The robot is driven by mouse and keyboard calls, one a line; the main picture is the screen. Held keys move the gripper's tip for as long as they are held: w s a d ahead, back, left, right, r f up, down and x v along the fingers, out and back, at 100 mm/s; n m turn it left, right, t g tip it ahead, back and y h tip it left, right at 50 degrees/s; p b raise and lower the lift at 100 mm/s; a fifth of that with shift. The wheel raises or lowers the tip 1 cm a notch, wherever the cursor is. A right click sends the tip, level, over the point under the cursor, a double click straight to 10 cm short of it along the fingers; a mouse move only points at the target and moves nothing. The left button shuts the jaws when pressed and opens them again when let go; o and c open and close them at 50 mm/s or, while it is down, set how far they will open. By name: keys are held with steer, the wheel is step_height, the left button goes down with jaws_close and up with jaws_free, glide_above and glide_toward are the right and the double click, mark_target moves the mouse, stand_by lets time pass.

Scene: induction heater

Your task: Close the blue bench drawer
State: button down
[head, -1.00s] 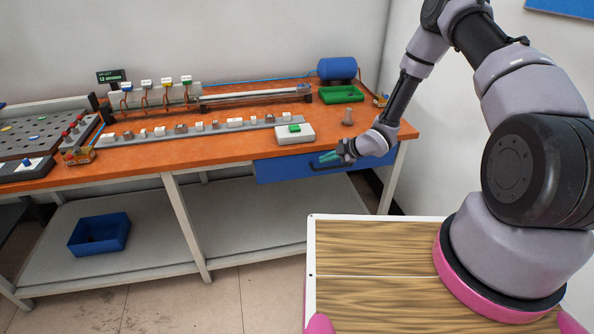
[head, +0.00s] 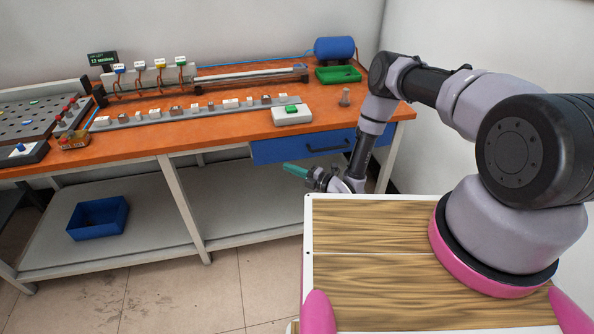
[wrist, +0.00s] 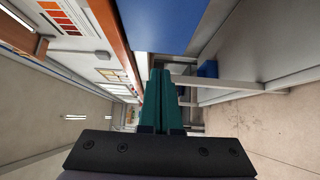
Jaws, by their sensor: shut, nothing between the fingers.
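The blue bench drawer (head: 285,150) sits under the orange bench top at its right end. Its front looks close to flush with the bench, though I cannot tell whether a small gap is left. Its dark bar handle (head: 328,147) is on the front. My gripper (head: 290,168), with green fingers, is shut and empty, below and in front of the drawer, pointing left. In the wrist view the fingers (wrist: 160,95) are together, and a blue surface, likely the drawer front (wrist: 165,22), fills the top middle, apart from the fingertips.
The orange bench top (head: 235,130) carries a white box with a green button (head: 292,114), a green tray (head: 338,74) and a blue tank (head: 334,49). A blue bin (head: 98,217) stands on the lower shelf (head: 150,235). The floor before the bench is clear.

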mark_target(269, 153)
steer(key=w+a, duration=0.5)
steer(key=shift+w, duration=0.1)
steer(key=shift+w+a, duration=0.15)
steer(key=shift+w, duration=0.4)
steer(key=shift+w, duration=0.1)
